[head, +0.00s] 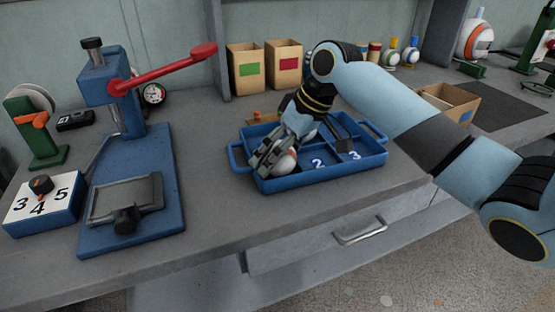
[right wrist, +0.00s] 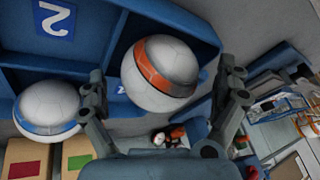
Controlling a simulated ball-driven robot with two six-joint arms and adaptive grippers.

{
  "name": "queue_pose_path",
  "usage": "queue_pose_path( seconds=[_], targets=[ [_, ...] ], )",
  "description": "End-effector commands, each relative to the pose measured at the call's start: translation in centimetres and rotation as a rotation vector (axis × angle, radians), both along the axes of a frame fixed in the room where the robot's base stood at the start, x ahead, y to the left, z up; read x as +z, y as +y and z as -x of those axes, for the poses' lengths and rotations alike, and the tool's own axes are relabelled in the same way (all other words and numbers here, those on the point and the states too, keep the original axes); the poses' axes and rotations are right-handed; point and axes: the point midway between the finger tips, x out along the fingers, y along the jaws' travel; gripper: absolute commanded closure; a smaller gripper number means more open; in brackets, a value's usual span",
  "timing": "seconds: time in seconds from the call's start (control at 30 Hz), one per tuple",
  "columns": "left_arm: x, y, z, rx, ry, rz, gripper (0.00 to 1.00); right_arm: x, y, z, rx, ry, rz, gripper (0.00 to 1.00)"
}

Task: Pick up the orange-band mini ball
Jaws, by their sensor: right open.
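The orange-band mini ball (right wrist: 160,72) is white with an orange band and sits in the blue tray (head: 375,159), in its left compartment. In the head view a white and orange part of the ball (head: 286,164) shows beneath my right gripper (head: 272,158). In the right wrist view the ball lies between the two spread fingers of this gripper (right wrist: 162,88). The gripper is open, and I cannot tell whether either finger touches the ball. A blue-band mini ball (right wrist: 48,108) lies to the left in the wrist view. My left gripper is not in view.
Tray compartments are numbered, with 2 (head: 317,163) and 3 (head: 354,155) visible. A blue press (head: 162,195) with a red lever (head: 170,68) stands at left, beside a numbered dial box (head: 62,205). Green-marked (head: 248,85) and red-marked (head: 288,80) boxes stand behind the tray.

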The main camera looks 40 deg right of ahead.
Motion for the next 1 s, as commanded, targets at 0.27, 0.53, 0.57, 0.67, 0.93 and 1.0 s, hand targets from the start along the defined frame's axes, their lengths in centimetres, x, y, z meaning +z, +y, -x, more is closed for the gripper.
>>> queue_pose_path(
  seconds=[0.27, 0.53, 0.57, 0.67, 0.93, 1.0],
  targets=[
    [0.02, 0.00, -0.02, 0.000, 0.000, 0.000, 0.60, -0.01, -0.01, -0.04, -0.001, -0.001, 0.001, 0.09],
    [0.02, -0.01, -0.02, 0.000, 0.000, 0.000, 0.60, -0.01, -0.01, -0.03, -0.001, -0.001, 0.001, 0.44],
    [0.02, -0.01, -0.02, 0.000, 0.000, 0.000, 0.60, -0.01, 0.00, -0.03, -0.001, -0.001, 0.001, 0.48],
    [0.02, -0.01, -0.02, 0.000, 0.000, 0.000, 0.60, 0.00, 0.00, -0.03, -0.001, -0.001, 0.001, 0.60],
    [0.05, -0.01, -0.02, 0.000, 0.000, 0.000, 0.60, 0.20, -0.01, -0.05, 0.000, -0.001, 0.001, 0.60],
    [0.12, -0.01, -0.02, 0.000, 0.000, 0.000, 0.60, 0.59, -0.01, -0.08, 0.000, -0.002, 0.001, 0.60]
  ],
)
